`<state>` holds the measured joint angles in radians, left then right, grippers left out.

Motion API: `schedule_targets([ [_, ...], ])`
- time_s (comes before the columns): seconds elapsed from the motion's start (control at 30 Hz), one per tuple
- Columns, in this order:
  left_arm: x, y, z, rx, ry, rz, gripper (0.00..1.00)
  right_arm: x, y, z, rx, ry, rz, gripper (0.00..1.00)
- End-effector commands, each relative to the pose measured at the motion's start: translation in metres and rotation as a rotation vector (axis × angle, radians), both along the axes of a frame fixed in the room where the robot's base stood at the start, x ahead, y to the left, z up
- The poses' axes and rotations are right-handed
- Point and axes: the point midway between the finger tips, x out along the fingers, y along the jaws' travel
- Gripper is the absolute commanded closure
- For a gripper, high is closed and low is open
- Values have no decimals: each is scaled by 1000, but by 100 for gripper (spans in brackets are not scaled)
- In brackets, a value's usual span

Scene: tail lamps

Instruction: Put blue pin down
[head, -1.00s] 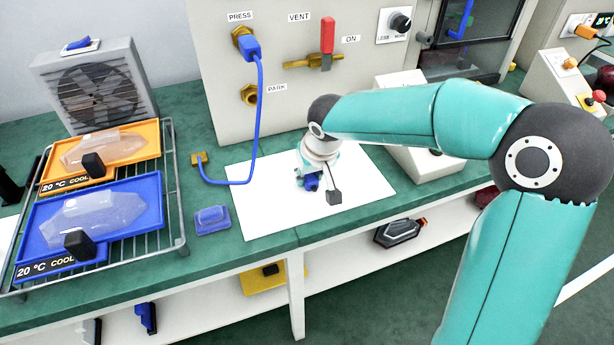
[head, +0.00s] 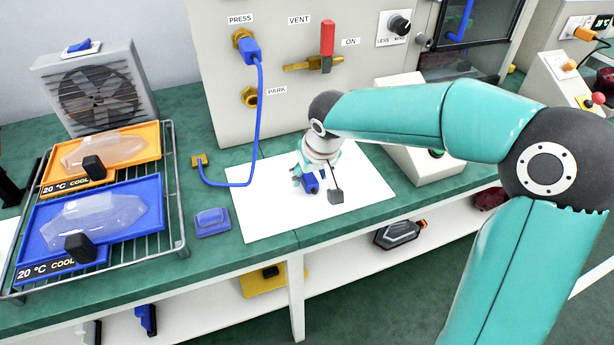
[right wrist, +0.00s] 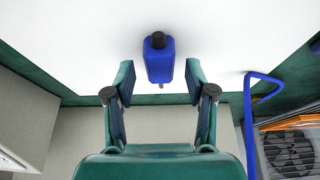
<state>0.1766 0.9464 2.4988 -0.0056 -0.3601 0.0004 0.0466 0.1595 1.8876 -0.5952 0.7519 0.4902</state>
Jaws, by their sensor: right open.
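The blue pin (right wrist: 160,65) is a blue block with a dark round end. In the right wrist view it lies against the white mat (right wrist: 70,30), between and slightly beyond my fingertips, with a gap on each side. In the head view the blue pin (head: 311,184) shows partly beneath my right gripper (head: 318,180), over the white mat (head: 265,215). My right gripper (right wrist: 160,80) is open, its two fingers apart and not touching the pin. My left gripper is not in view.
A blue hose (head: 260,110) runs from the PRESS port to a brass fitting left of the mat. A blue block (head: 212,222) lies on the green bench. A wire rack (head: 178,215) with orange and blue trays stands at left. The mat's left part is clear.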

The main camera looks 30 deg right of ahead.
Motion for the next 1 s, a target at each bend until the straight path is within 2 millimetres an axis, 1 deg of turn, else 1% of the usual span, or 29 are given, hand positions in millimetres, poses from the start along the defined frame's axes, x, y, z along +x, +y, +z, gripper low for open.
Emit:
schedule_targets([
  [0.03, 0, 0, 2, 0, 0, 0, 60, -3, 1, 10, 0, -4, -1, 45],
  [0.3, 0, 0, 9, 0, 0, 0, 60, -23, 6, 62, 1, -5, 1, 45],
  [0.5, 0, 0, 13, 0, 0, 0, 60, -34, 9, 89, 0, -4, -1, 45],
  [0.7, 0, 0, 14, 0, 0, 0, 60, -39, 10, 98, 1, 0, -1, 45],
  [1.0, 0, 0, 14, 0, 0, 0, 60, -39, 10, 97, 0, 0, -1, 45],
])
